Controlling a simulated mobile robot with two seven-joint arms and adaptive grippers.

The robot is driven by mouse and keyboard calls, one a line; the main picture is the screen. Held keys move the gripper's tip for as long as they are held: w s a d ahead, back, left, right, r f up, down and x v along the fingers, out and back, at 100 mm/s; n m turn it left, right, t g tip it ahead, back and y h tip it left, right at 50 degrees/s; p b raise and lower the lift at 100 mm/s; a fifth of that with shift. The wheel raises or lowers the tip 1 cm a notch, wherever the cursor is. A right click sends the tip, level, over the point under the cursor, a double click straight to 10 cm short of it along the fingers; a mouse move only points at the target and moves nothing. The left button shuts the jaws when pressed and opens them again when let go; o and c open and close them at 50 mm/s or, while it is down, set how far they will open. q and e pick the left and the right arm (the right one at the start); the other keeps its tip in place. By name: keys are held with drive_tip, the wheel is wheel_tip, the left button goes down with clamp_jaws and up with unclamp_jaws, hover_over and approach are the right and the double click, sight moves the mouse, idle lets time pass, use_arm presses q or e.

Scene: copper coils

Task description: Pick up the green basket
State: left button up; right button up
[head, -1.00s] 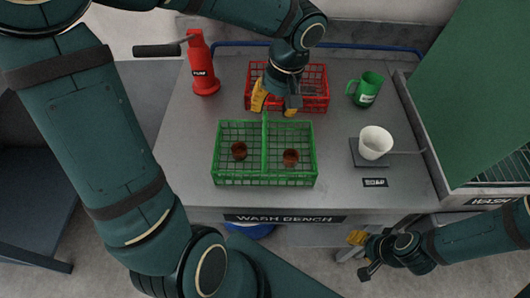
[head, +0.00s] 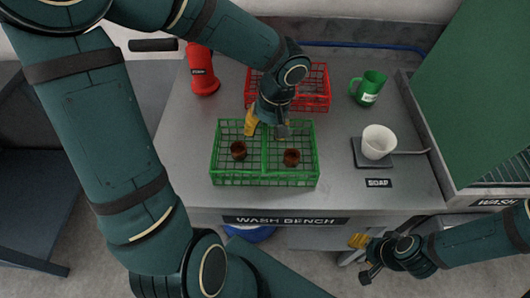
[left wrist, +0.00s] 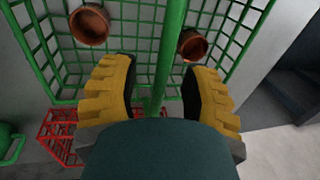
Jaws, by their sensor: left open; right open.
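The green basket (head: 226,180) stands on the wash bench, a wire basket with a central divider and handle bar. One copper coil (head: 239,150) lies in its left half and another (head: 291,157) in its right half. My left gripper (head: 266,128) is open over the far end of the divider. In the left wrist view its yellow fingers (left wrist: 156,95) stand on either side of the green handle bar (left wrist: 170,50), and I cannot tell if they touch it. My right gripper (head: 362,258) is open and empty, low in front of the bench.
A red wire basket (head: 318,88) stands just behind the green one, partly hidden by my left arm. A red bottle (head: 203,75) is at the back left. A green mug (head: 369,88) and a white cup (head: 377,142) on a dark pad are at the right. Bench front left is clear.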

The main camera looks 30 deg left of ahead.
use_arm(q)
clamp_jaws()
